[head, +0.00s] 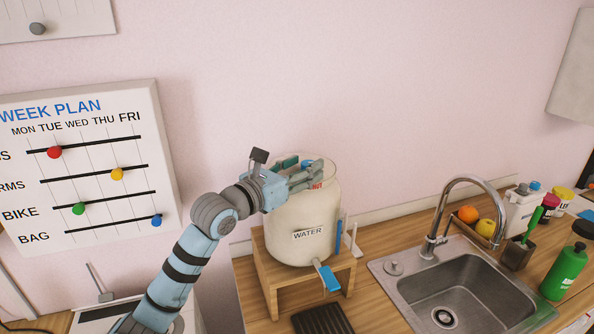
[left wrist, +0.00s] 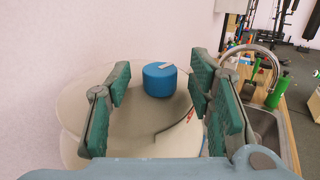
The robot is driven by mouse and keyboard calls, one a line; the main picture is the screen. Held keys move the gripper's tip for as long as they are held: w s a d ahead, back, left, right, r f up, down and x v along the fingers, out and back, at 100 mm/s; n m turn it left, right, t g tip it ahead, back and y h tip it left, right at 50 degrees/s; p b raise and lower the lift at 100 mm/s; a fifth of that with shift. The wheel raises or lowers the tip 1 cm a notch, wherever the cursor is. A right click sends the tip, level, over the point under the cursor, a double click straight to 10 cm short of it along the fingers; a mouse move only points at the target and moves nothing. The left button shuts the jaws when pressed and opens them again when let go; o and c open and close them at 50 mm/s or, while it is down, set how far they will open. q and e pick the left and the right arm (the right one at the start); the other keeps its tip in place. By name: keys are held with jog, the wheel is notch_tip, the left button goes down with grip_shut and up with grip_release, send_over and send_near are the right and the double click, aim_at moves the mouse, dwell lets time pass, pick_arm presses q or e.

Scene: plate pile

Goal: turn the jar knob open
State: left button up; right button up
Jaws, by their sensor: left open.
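A cream water jar (head: 302,225) with a "WATER" label stands upright on a wooden stand. A blue knob (left wrist: 159,79) with a pale mark on its top sits on the jar's lid (left wrist: 145,118). In the head view the knob (head: 307,164) is partly hidden by my fingers. My left gripper (head: 302,174) is over the jar's top, coming from the left. In the left wrist view its green-padded fingers (left wrist: 160,95) are open and empty, with the knob ahead between them and apart from both. My right gripper is not in view.
The wooden stand (head: 263,262) holds the jar, with a blue tap (head: 328,278) low in front. A dark grooved mat (head: 322,320) lies before it. A sink (head: 450,285) with a faucet is at right. A week plan board (head: 95,215) hangs at left.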

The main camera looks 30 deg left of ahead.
pick_arm(q)
jog(key=v, duration=0.6)
jog(key=shift+s, duration=0.25)
